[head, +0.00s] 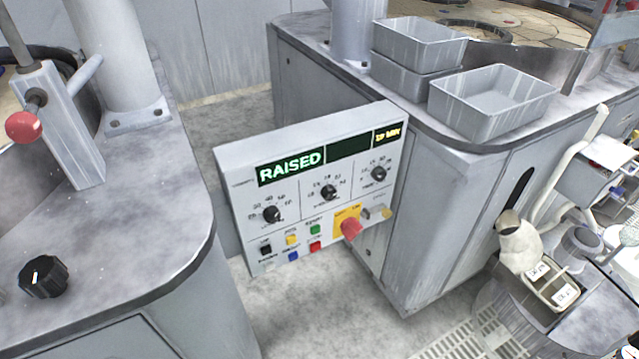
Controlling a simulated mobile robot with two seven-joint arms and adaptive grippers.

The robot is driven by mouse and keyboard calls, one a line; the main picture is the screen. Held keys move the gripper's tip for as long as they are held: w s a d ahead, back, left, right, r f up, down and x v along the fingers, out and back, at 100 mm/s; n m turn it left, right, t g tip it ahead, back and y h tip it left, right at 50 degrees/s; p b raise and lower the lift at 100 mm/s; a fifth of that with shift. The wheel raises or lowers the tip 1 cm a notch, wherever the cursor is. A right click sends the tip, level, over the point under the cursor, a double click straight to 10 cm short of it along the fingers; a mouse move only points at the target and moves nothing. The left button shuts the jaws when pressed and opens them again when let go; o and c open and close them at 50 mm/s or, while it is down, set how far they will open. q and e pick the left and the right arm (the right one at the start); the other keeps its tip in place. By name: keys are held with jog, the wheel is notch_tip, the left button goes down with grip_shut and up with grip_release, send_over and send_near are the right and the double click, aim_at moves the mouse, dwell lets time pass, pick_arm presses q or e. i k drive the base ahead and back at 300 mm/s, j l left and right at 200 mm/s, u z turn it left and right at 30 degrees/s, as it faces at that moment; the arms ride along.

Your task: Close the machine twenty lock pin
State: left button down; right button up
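A control panel (312,190) stands between two grey machines, its green display reading RAISED. A smaller yellow readout (388,135) at its upper right is too small to read surely. The panel carries black dials, coloured buttons and a red knob (350,229) on a yellow plate. At the left, a red ball knob (24,127) sits on a grey upright bracket (62,125) on the near machine. I cannot tell whether this is the lock pin, and no number twenty shows. Neither of my grippers is in view.
The left machine's grey top (150,190) bears a black dial (43,277) and a thick column (115,60). Grey bins (490,122) stand on the right machine's top. A bench with pale equipment (520,245) is at the lower right. Bare floor (330,310) shows below the panel.

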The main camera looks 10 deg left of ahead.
aim_at(24, 126)
jog(key=u, duration=1.55)
